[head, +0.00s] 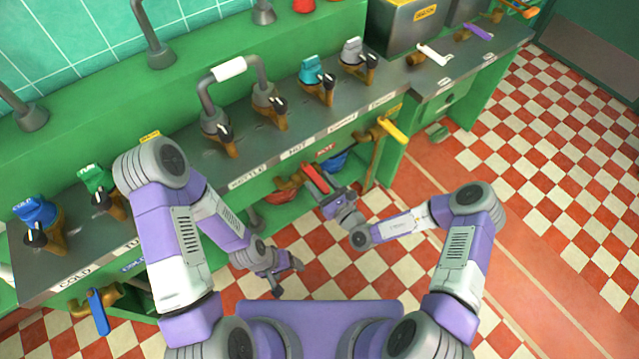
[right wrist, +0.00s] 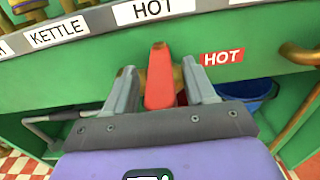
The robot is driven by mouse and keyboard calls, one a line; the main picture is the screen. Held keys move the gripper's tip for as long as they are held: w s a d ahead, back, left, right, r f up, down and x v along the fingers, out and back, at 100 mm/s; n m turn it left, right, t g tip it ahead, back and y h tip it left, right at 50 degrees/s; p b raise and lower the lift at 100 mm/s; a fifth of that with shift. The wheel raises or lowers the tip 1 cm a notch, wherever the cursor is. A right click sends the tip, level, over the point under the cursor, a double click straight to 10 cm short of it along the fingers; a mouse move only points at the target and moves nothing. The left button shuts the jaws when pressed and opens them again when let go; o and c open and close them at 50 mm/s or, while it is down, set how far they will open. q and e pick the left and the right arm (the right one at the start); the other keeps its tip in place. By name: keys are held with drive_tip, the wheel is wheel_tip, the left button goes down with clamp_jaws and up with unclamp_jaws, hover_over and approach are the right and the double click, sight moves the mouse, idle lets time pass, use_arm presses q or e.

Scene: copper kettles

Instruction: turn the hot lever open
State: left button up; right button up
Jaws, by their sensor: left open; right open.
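The hot lever (head: 316,177) is a red handle on the front of the green counter, beside the red HOT label (head: 325,150). In the right wrist view the lever (right wrist: 160,78) stands between the two fingers of my right gripper (right wrist: 162,88). The fingers are open, with a gap visible on each side of the lever. In the head view my right gripper (head: 317,180) is at the lever and partly hides it. My left gripper (head: 288,278) is open and empty, low over the checkered floor.
A yellow lever (head: 394,131) is to the right and a blue lever (head: 98,311) at the far left of the counter front. Several taps and a white-handled spout (head: 230,68) stand on top.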

drive_tip(key=shift+w+a, duration=0.15)
drive_tip(key=shift+w, duration=0.1)
clamp_jaws()
idle(0.3)
